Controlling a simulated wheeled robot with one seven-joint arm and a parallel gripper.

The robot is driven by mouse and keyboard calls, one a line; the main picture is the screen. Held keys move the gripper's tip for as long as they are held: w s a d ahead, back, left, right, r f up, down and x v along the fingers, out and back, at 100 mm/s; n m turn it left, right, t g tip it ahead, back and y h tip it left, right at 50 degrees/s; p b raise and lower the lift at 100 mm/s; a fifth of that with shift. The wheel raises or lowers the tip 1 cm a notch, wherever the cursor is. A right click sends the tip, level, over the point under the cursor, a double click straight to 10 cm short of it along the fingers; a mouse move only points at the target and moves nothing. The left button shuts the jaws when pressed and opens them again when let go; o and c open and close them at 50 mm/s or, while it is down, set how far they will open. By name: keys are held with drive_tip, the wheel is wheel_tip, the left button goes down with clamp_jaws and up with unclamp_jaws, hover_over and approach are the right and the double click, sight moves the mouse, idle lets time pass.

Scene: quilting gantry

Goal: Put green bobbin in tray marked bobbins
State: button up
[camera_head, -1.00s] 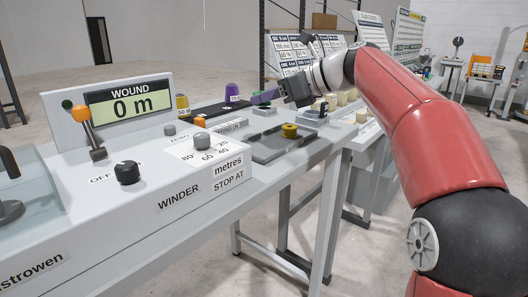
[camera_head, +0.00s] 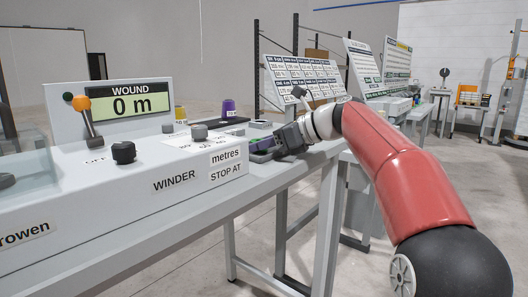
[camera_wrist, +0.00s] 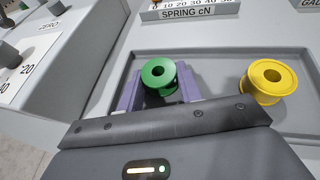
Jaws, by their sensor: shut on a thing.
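The green bobbin (camera_wrist: 159,74) is between the two purple fingers of my gripper (camera_wrist: 160,90), which is shut on it. In the wrist view it is over or in a shallow grey tray (camera_wrist: 215,62); I cannot tell whether it touches the tray floor. A yellow bobbin (camera_wrist: 270,80) stands upright in the tray to the right, apart from the green one. No mark on this tray is readable. In the head view my gripper (camera_head: 264,147) is low over the bench end, and its body hides most of the tray.
The winder console (camera_head: 150,165) with knobs and an orange-tipped lever (camera_head: 86,112) stands to the left. A purple spool (camera_head: 228,107) is behind my gripper.

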drive_tip(key=o, duration=1)
drive_tip(key=shift+s+d+r, duration=0.1)
drive_tip(key=shift+d+r, duration=0.05)
drive_tip(key=shift+r, duration=0.05)
drive_tip(key=p+v, duration=0.2)
drive_tip(key=v, duration=0.9)
drive_tip(key=shift+s+d, duration=0.15)
drive_tip(key=shift+d, duration=0.1)
